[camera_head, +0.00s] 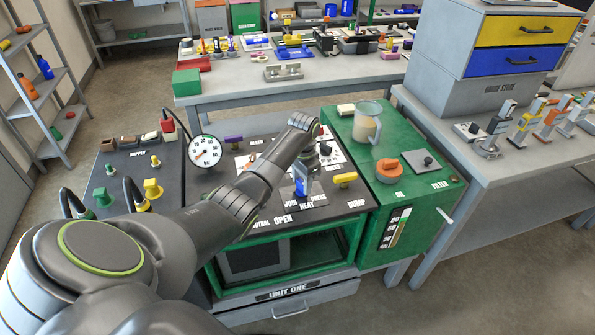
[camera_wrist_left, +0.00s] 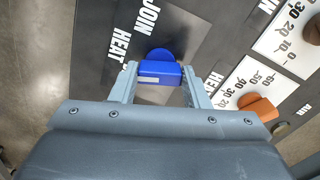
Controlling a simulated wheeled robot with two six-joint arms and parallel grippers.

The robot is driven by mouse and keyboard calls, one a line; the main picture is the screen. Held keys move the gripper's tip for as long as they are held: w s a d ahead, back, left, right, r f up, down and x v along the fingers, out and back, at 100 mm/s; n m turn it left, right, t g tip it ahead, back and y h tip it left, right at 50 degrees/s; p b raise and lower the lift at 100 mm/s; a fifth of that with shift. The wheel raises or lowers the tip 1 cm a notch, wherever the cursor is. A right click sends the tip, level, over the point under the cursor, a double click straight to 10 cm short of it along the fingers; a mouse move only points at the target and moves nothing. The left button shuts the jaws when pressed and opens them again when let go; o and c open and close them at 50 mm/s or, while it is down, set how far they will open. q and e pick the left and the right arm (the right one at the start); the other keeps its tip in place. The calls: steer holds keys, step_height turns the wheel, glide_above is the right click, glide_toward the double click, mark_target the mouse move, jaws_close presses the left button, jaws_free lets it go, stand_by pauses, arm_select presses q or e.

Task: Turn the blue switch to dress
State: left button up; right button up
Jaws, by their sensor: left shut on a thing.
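The blue switch (camera_head: 301,186) stands on the dark top panel of the cart, with the labels JOIN, HEAT and DRESS printed around its front. It also shows in the left wrist view (camera_wrist_left: 160,72) as a round blue base with a block-shaped handle. My left gripper (camera_head: 303,183) reaches down over the panel and is shut on the handle, one finger on each side. In the left wrist view, JOIN and HEAT are readable near the switch; DRESS is not seen there. I cannot tell exactly which label the switch points to. My right gripper is in neither view.
A yellow switch (camera_head: 345,178) by DUMP stands close to the right of the blue one. An orange knob (camera_wrist_left: 257,105) and dial scales lie near my gripper. A pressure gauge (camera_head: 205,152) stands behind left; a jug (camera_head: 367,122) stands on the green cabinet.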

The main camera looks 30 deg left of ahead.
mark_target(301, 182)
arm_select(q)
steer(key=n+p, duration=0.3)
steer(key=shift+w+r, duration=0.1)
steer(key=shift+r, duration=0.3)
steer(key=shift+w+a+f+n+p, duration=0.1)
steer(key=shift+n+p, duration=1)
steer(key=shift+n, duration=0.5)
steer(key=o, duration=1)
steer(key=shift+f, duration=0.25)
steer(key=shift+r, duration=0.2)
step_height(301, 182, up, 17)
steer(key=shift+a+r+b, duration=0.1)
steer(key=shift+a+b, duration=0.05)
steer(key=shift+b, duration=0.3)
